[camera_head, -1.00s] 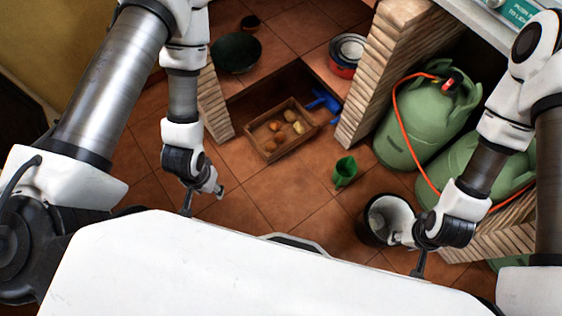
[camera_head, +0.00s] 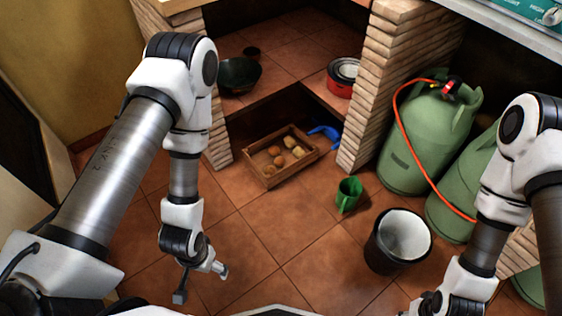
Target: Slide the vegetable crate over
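The vegetable crate (camera_head: 267,180) is a shallow wooden box with several round, brown and yellowish vegetables in it. It sits on the tiled floor at the mouth of the recess under the low shelf, between two brick pillars. My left gripper (camera_head: 203,284) hangs over the floor, below and left of the crate and apart from it. Its fingers look spread, with nothing between them. My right gripper (camera_head: 425,306) is at the bottom edge, partly cut off, far from the crate. Its fingers cannot be made out.
A blue object (camera_head: 325,134) lies just right of the crate. A green cup (camera_head: 348,194) and a dark bucket (camera_head: 381,255) stand on the floor to the right. Green gas cylinders (camera_head: 410,150) stand beside the right pillar (camera_head: 380,90). Floor before the crate is clear.

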